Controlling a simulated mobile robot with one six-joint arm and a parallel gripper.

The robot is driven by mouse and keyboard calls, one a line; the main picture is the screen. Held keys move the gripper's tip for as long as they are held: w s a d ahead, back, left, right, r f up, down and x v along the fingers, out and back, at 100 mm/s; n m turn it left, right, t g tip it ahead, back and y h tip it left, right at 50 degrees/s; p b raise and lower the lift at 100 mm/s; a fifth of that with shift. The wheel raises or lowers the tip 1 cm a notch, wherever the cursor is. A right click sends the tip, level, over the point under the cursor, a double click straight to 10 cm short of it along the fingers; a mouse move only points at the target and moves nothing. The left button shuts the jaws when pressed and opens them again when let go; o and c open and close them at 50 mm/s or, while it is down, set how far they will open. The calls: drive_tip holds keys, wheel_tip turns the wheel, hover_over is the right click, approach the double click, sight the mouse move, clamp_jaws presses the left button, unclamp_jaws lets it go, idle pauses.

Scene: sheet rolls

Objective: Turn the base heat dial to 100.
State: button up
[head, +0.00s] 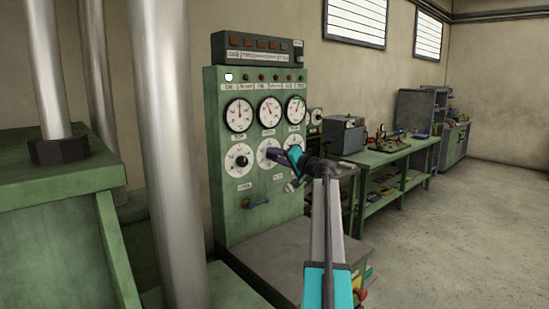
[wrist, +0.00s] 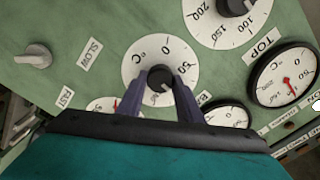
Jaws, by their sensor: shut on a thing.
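The base heat dial is the middle dial (head: 264,147) on the green panel, a white disc with a black knob. In the wrist view its disc (wrist: 139,66) shows °C, 0 and 50. My gripper (wrist: 160,84) is shut on its black knob, with one purple finger on each side. A pale mark seems to show on the knob's lower right; the numbers there are hidden by the fingers, so the setting cannot be read. In the head view my gripper (head: 274,156) covers part of this dial.
The top dial (head: 238,160) is left of it, and shows upper right in the wrist view (wrist: 233,24). Several gauges (head: 269,111) sit above. A grey selector knob (wrist: 35,57) lies between SLOW and FAST labels. Open floor (head: 465,230) is right.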

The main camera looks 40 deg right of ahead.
drive_tip(key=shift+r, duration=0.25)
drive_tip(key=o, duration=1)
drive_tip(key=shift+w+f, duration=0.1)
drive_tip(key=shift+w, duration=0.05)
drive_tip(key=shift+o, duration=0.2)
drive_tip(key=shift+f, duration=0.1)
drive_tip(key=s+b, duration=0.2)
drive_tip(key=s, duration=1.2)
drive_tip(key=shift+a, duration=0.45)
